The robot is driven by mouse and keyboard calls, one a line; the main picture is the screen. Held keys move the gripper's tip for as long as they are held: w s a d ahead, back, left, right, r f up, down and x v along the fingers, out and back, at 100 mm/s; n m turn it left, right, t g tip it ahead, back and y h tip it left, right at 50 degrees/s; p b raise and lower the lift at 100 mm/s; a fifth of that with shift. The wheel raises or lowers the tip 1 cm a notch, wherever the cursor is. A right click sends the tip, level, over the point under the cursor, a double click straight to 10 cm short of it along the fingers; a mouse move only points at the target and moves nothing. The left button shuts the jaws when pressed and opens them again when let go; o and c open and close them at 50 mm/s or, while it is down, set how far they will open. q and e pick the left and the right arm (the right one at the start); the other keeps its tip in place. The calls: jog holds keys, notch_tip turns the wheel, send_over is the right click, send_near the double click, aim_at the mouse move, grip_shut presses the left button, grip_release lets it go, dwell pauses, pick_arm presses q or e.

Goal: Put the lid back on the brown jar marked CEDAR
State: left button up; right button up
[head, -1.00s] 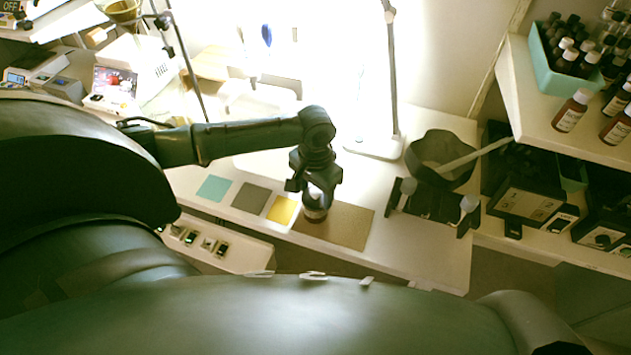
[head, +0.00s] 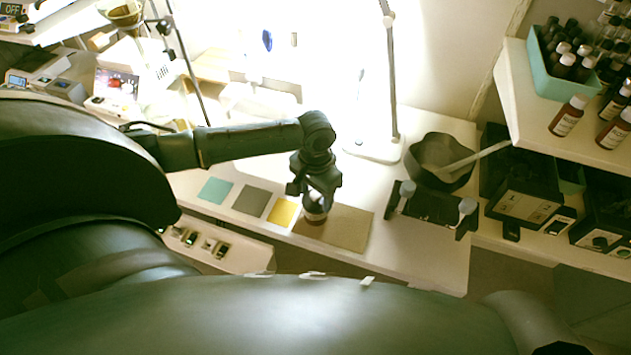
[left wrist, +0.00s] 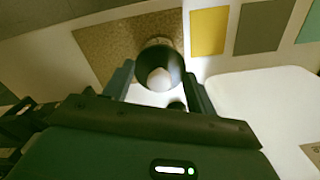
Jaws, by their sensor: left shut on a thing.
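My left gripper (head: 317,204) points straight down over the left end of the brown mat (head: 350,228). A small jar with a pale label (head: 315,216) stands there right under the fingertips, and its marking is too small to read. In the left wrist view, the fingers of my left gripper (left wrist: 160,85) are shut on a dark round piece (left wrist: 160,62), which looks like the lid. It has a pale round spot on its near side. The lid and jar line up closely; I cannot tell whether they touch. My right gripper is not in view.
Yellow (head: 283,212), grey (head: 250,200) and teal (head: 215,191) squares lie left of the mat. A dark bowl (head: 438,160) and a black rack (head: 432,206) stand to the right. Brown bottles (head: 568,116) stand on the raised shelf. A lamp stand (head: 372,148) rises behind.

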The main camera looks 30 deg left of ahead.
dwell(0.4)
pick_arm(q)
jog(key=o, duration=1.4)
jog(key=shift+o, duration=0.2)
jog(key=shift+r+p, duration=1.25)
jog(key=shift+r, duration=2.3)
grip_shut()
